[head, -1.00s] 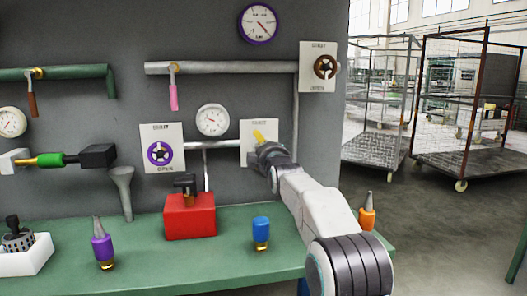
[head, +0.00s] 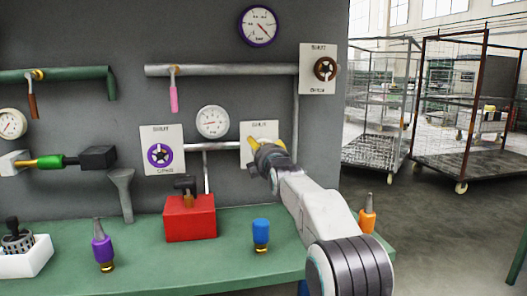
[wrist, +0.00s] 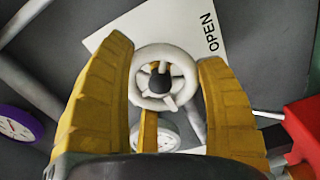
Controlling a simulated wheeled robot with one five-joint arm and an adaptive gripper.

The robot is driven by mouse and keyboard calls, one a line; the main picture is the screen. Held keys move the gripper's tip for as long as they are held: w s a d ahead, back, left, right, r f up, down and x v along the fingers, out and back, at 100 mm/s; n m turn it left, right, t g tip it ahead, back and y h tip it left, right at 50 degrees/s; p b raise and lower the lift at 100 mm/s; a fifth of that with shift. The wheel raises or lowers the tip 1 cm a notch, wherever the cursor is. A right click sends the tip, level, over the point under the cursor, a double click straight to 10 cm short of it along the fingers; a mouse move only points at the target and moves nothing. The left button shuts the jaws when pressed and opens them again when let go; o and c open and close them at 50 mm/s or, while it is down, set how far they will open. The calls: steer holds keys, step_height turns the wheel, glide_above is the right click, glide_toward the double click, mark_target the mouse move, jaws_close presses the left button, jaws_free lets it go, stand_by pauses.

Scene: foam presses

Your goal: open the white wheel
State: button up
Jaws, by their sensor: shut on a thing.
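The white wheel (wrist: 142,93) is a small ring with spokes and a dark hub, in front of a white plate (wrist: 130,30) marked OPEN in the wrist view. My gripper (wrist: 165,60) has a yellow finger on either side of the wheel and is shut on its rim. In the head view my gripper (head: 254,146) is at the plate (head: 262,129) on the grey wall. The wheel is hidden there behind my gripper.
A purple wheel (head: 150,155) on its own plate and a white gauge (head: 213,121) are to the left. A brown wheel (head: 316,69) is above right.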

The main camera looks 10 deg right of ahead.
steer(key=shift+f, duration=0.3)
steer(key=o, duration=1.2)
steer(key=shift+r, duration=0.2)
steer(key=shift+s+r, duration=0.1)
steer(key=shift+s, duration=0.05)
steer(key=s, duration=1.1)
steer(key=shift+s, duration=0.35)
